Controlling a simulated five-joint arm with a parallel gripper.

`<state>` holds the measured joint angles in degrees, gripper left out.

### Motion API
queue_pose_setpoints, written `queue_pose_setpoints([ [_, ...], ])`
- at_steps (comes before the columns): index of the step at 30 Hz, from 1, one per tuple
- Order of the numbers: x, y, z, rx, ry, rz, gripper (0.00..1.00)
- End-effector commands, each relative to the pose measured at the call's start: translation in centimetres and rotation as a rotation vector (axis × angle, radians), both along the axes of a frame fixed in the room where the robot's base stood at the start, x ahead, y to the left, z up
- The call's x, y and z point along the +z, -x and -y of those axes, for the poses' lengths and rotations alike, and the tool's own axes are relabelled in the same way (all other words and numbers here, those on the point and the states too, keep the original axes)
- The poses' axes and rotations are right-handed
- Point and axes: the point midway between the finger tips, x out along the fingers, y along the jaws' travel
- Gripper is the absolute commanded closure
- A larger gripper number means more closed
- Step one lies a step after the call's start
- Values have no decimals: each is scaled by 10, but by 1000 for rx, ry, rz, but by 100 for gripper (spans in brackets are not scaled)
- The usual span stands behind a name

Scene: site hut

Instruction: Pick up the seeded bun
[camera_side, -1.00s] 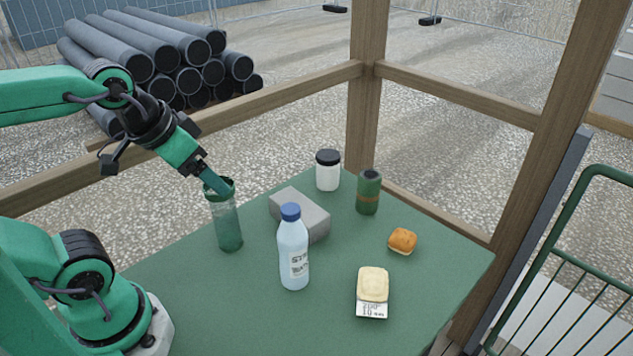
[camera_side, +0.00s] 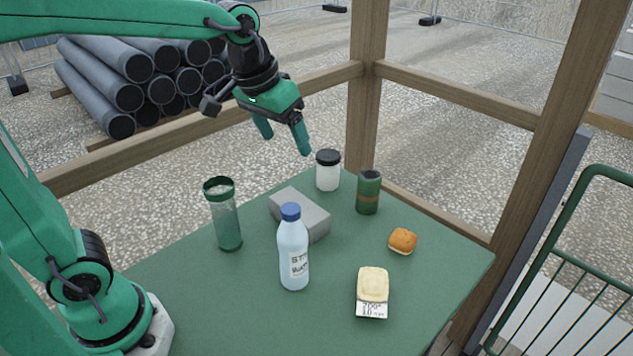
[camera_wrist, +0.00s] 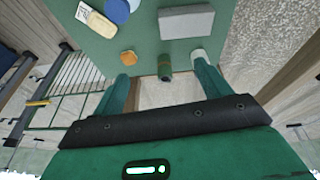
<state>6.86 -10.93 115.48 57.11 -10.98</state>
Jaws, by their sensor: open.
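The bun (camera_side: 402,240) is small, round and orange-brown, and lies on the right part of the green table. Seeds are too small to make out. It also shows in the wrist view (camera_wrist: 128,57), near the left finger's tip in the picture. My gripper (camera_side: 287,143) is open and empty, fingers pointing down, in the air above the table's far side. It is to the left of the bun and well above it. In the wrist view, my gripper's (camera_wrist: 162,76) two fingers are spread apart with nothing between them.
A pale block-like item (camera_side: 373,283) sits above a printed label. Wooden posts (camera_side: 366,90) rise behind.

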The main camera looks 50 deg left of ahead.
Motion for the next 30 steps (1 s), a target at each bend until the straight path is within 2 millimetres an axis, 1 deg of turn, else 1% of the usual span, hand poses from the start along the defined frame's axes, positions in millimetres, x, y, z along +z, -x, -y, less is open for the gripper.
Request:
queue_pose_setpoints([
  [1,-3,-11,5,2,2,-15,24],
  [8,-15,-56,27,22,11,-71,24],
  [16,-41,-105,56,47,14,-133,24],
  [23,-74,-141,83,70,12,-188,24],
  [30,-117,-173,114,93,4,-243,24],
])
